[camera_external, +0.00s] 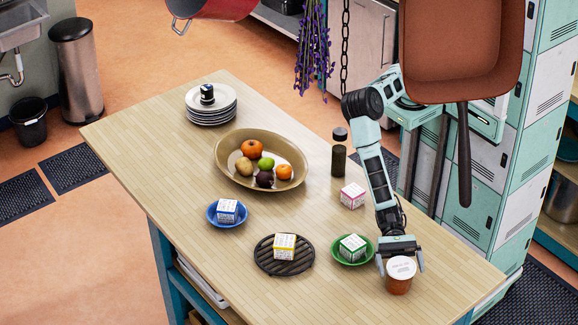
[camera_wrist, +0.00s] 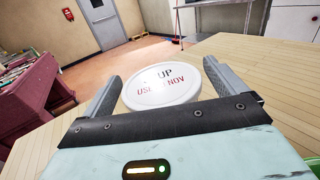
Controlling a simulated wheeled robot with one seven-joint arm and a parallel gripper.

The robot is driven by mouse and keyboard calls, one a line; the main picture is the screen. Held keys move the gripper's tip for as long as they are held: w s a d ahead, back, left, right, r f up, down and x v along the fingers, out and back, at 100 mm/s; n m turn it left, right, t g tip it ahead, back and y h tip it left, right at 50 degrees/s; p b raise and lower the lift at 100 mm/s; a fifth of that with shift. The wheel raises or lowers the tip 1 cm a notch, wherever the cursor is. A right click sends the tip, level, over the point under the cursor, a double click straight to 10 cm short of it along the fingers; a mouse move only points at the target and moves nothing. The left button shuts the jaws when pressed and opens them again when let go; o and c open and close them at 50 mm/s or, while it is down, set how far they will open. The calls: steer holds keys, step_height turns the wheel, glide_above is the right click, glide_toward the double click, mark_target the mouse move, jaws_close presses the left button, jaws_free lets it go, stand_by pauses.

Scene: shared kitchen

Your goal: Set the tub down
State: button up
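The tub (camera_external: 398,285) is reddish brown with a white lid, upright near the front right edge of the table (camera_external: 345,300). Its lid (camera_wrist: 160,86) shows lettering in the wrist view. My gripper (camera_external: 400,265) points down over it, one finger on each side of the lid. In the wrist view the fingers of my gripper (camera_wrist: 161,85) meet the lid's left and right edges, so it looks shut on the tub. I cannot tell whether the tub's base touches the tabletop.
A green bowl (camera_external: 370,258) with a box stands close left of the tub. A black trivet (camera_external: 262,264) with a box, a blue bowl (camera_external: 213,220), a pink box (camera_external: 352,195), a dark bottle (camera_external: 338,160) and a fruit bowl (camera_external: 230,175) stand further off. The front table is bare.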

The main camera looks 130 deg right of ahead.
steer(key=shift+d+r, duration=0.1)
steer(key=shift+r, duration=0.1)
steer(key=b+v, duration=0.2)
steer(key=v, duration=1)
steer(key=shift+b, duration=0.4)
steer(key=s+a+r+n+g+y, duration=0.1)
steer(key=s+a+r+n+g, duration=0.1)
steer(key=s+r+n+g, duration=0.35)
steer(key=s+a+r+n+g+y, duration=0.2)
steer(key=s+r+n+g, duration=0.1)
steer(key=s+n+g, duration=0.4)
steer(key=s+d+r+n+g+h, duration=0.1)
steer(key=s+d+n+g+h, duration=0.2)
steer(key=s, duration=0.4)
steer(key=s+d+n+g+h, duration=0.2)
steer(key=s+d+n+h, duration=0.15)
steer(key=s+n, duration=0.35)
steer(key=s+d+n+t+h, duration=0.2)
steer(key=d+n+t+h, duration=0.5)
steer(key=d, duration=1.1)
steer(key=n+h, duration=0.3)
steer(key=h, duration=0.1)
steer(key=shift+s+d+r, duration=0.15)
steer(key=shift+s+d, duration=0.05)
steer(key=shift+s, duration=0.1)
